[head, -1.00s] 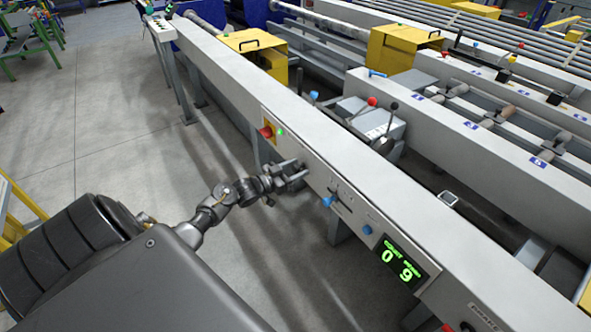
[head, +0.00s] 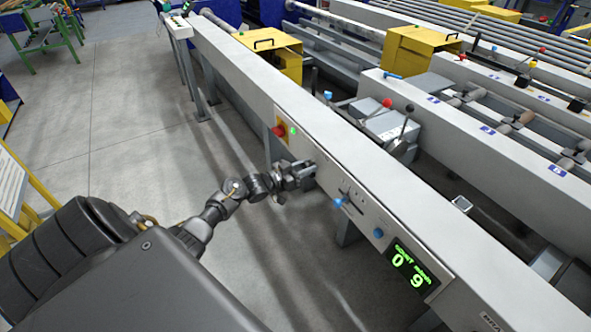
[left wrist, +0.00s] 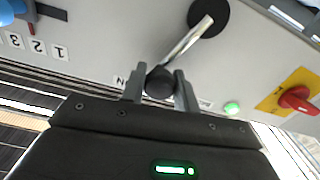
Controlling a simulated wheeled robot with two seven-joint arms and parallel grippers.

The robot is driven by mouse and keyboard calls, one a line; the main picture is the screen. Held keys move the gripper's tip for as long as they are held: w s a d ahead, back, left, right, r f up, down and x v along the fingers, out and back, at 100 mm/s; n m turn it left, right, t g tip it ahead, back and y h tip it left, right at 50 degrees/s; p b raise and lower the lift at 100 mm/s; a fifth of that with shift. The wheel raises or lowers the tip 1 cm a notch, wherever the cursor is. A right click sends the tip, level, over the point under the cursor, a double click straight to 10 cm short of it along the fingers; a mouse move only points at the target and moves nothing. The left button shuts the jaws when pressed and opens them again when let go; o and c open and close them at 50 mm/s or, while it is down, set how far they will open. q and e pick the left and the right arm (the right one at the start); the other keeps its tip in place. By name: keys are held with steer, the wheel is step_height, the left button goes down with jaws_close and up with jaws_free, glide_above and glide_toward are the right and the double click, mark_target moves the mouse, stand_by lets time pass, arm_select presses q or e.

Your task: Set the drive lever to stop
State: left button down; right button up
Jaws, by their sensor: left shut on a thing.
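The drive lever is a silver rod (left wrist: 187,42) on a black round hub (left wrist: 209,17), with a black knob (left wrist: 160,83) at its end. It is on the grey panel. My left gripper (left wrist: 159,88) is shut on the knob, a finger on either side. In the head view my left gripper (head: 305,174) is at the panel front, hiding most of the lever. Printed labels beside the knob are partly covered by the fingers, so I cannot read which setting the lever points to. My right gripper is out of view.
A red knob on a yellow plate (left wrist: 297,98) and a lit green lamp (left wrist: 231,108) sit near the lever. A blue-knobbed slider (head: 338,202), a blue button (head: 378,233) and a green display reading 0 9 (head: 412,270) lie further along. Floor left of the table is clear.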

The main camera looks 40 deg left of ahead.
arm_select(q)
steer(key=shift+w+a+r+n+p, duration=0.15)
steer(key=shift+a+n+p, duration=0.05)
steer(key=shift+a+n, duration=0.2)
steer(key=shift+w+a+r+n+p, duration=0.1)
steer(key=shift+a+n+p, duration=0.15)
steer(key=shift+n, duration=0.25)
steer(key=shift+w+a+n, duration=0.1)
steer(key=shift+a+n, duration=0.2)
steer(key=shift+n, duration=0.2)
steer(key=shift+a+n, duration=0.25)
steer(key=shift+n, duration=0.05)
steer(key=shift+w+a+n, duration=0.15)
steer(key=shift+a+n, duration=0.05)
steer(key=shift+n, duration=0.2)
steer(key=c, duration=1.1)
jaws_free()
steer(key=shift+o, duration=0.2)
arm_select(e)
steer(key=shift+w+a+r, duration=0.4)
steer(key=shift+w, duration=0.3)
